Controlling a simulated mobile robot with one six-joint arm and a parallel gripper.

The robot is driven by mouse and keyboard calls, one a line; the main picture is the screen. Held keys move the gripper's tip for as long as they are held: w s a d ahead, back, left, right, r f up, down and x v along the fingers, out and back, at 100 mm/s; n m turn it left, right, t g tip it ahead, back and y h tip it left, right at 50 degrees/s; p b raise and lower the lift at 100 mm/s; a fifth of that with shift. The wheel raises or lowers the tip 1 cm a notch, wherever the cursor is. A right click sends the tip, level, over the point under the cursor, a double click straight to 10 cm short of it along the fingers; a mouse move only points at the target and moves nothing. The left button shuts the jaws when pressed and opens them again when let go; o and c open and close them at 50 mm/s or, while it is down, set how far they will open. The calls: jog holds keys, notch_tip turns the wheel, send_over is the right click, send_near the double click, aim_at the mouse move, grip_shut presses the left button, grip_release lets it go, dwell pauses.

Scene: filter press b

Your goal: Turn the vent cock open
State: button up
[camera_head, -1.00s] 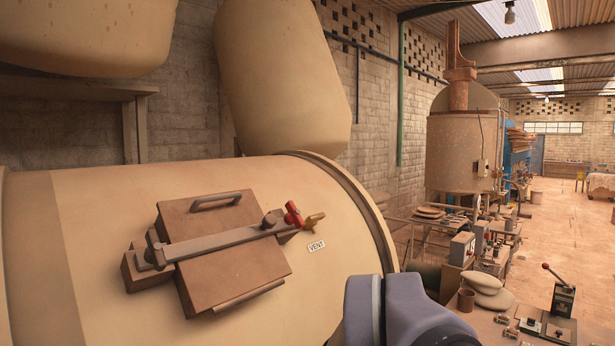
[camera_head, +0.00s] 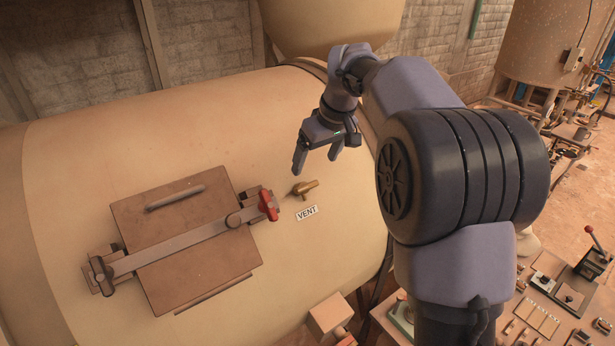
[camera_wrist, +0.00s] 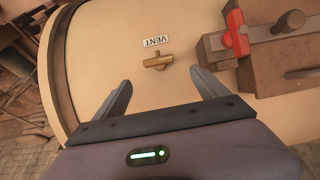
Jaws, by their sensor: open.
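The vent cock (camera_head: 304,187) is a small brass tap on the cream tank (camera_head: 330,245), just above the white VENT label (camera_head: 307,213) in the head view. In the wrist view the brass cock (camera_wrist: 158,62) lies ahead of the fingers, roughly centred between them, with the label (camera_wrist: 155,41) beyond it. My gripper (camera_head: 316,168) is open and empty. Its fingers hang above and slightly right of the cock in the head view, apart from it. The wrist view also shows both gripper fingers (camera_wrist: 165,92) spread wide.
Left of the cock is a brown hatch (camera_head: 175,240) with a long clamp bar (camera_head: 175,247) and a red handle (camera_head: 268,204), close to the cock. A bench with a black lever box (camera_head: 596,262) stands at lower right. The tank surface right of the label is clear.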

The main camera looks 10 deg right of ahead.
aim_at(308, 186)
jog(key=p+x, duration=0.1)
jog(key=x, duration=0.8)
jog(key=shift+w+d+f, duration=0.1)
jog(key=shift+w+f, duration=0.2)
jog(key=shift+w+d+f, duration=0.1)
jog(key=shift+c, duration=1.1)
jog(key=c, duration=1.2)
jog(key=shift+o, duration=0.2)
